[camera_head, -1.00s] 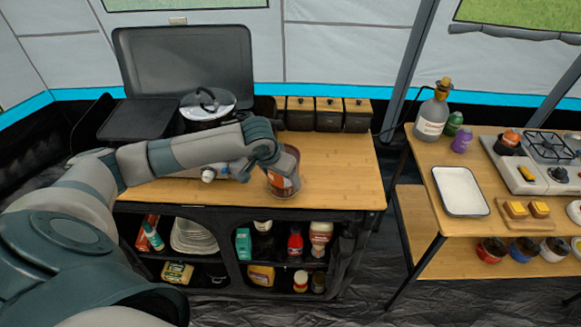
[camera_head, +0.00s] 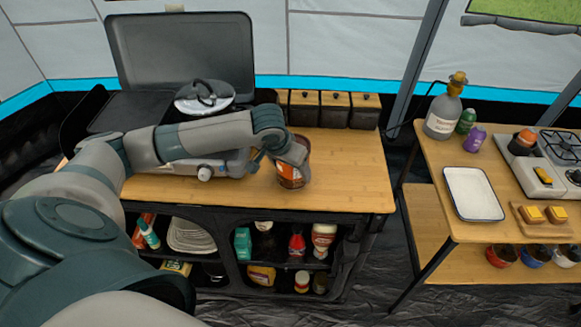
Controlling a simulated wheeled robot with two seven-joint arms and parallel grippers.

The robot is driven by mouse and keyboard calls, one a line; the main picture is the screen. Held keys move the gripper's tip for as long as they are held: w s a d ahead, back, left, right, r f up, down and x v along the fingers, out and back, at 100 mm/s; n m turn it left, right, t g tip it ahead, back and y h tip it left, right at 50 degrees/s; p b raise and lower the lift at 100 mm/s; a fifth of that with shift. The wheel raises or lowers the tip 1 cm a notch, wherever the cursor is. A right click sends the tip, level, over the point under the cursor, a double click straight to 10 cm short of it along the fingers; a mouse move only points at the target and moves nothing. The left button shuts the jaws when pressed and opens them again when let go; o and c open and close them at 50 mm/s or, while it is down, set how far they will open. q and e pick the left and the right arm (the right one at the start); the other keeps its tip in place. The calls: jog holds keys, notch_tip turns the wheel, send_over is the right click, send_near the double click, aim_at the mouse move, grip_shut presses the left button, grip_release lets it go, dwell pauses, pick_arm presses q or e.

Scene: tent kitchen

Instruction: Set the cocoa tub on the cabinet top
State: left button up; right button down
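The cocoa tub (camera_head: 291,177), a brown-red tub with an orange label, is at the front middle of the wooden cabinet top (camera_head: 345,180). It looks upright, with its base at or just over the wood; I cannot tell if it touches. My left arm reaches in from the left, and my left gripper (camera_head: 285,158) is at the tub's upper left side. The hand covers part of the tub and its fingers are mostly hidden, so I cannot see whether they grip it. My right gripper is not in view.
A camp stove with a lidded pot (camera_head: 205,97) stands left of the tub. Several dark wooden-lidded boxes (camera_head: 335,108) line the back. The cabinet top right of the tub is bare. A side table with a white tray (camera_head: 473,194) stands at right.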

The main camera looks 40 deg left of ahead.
pick_arm(q)
jog(key=shift+w, duration=0.1)
jog(key=shift+d, duration=0.1)
jog(key=o, duration=1.3)
jog(key=shift+f, duration=0.15)
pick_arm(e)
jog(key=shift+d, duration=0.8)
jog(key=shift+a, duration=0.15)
